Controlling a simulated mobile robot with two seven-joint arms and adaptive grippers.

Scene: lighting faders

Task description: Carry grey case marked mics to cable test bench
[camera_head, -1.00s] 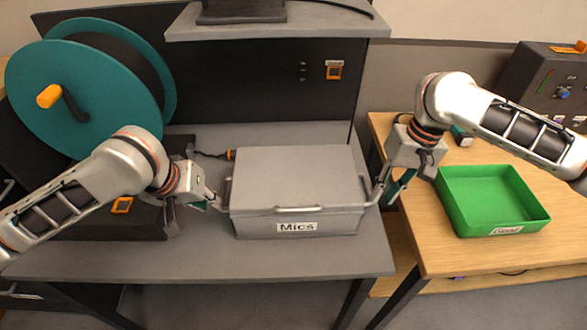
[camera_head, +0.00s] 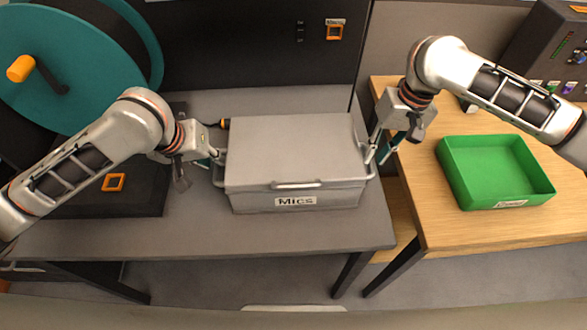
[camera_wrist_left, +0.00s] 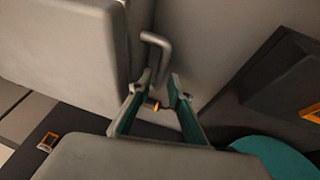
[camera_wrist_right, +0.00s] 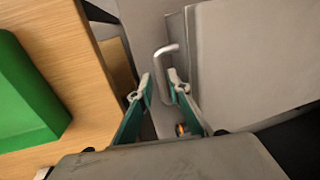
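The grey case marked Mics (camera_head: 292,150) sits flat on a grey bench (camera_head: 300,240), its label and a front handle facing me. It has a bar handle on each short side. My left gripper (camera_head: 218,162) is at the case's left end; in the left wrist view its open fingers (camera_wrist_left: 160,88) have the side handle (camera_wrist_left: 158,42) at their tips. My right gripper (camera_head: 375,155) is at the right end; in the right wrist view its open fingers (camera_wrist_right: 161,85) stand at the other side handle (camera_wrist_right: 165,52). Which bench is the cable test bench cannot be read.
A teal cable reel (camera_head: 60,70) stands at the left, near a dark box with an orange mark (camera_head: 113,182). A wooden table (camera_head: 440,225) to the right holds a green tray (camera_head: 495,175) and a control box (camera_head: 550,50). A dark back panel (camera_head: 260,50) rises behind the case.

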